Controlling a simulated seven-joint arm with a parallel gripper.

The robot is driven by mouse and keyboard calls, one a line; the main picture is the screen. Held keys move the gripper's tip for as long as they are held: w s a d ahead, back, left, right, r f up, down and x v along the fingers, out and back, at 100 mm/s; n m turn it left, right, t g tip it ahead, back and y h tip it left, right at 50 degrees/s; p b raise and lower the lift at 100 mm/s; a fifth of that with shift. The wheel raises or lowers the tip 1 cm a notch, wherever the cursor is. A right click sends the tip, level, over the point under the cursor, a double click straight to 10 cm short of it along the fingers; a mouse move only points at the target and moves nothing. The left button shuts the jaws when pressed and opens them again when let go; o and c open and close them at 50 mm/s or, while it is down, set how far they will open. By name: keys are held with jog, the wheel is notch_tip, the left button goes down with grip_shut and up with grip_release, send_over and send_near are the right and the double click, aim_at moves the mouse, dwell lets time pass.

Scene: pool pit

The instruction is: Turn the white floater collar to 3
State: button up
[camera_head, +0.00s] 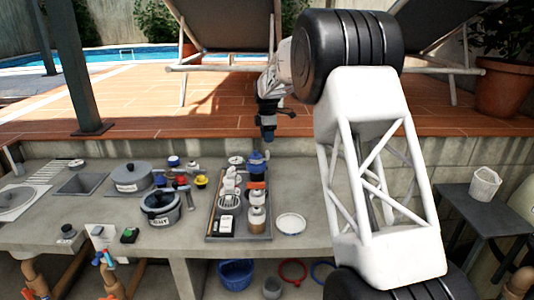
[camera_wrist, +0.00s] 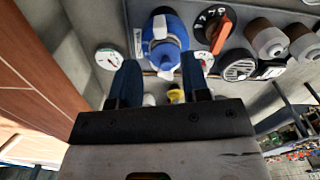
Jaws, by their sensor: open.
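The grey tray (camera_head: 211,232) stands on the stone counter and holds several small items. My gripper (camera_head: 268,137) is open and empty above the counter's back edge. Its blue fingers (camera_wrist: 160,83) show apart in the wrist view, with a blue and white device (camera_wrist: 163,42) beyond them.
A black dial with white numbers and an orange handle (camera_wrist: 222,34), a grille (camera_wrist: 239,66) and pale cylinders (camera_wrist: 266,40) are close together. A round gauge (camera_wrist: 109,58) is near the back. A grey pot (camera_head: 161,208) and white plate (camera_head: 290,224) flank the tray.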

aim_at(267, 152)
jog(key=shift+f, duration=3.9)
grip_shut()
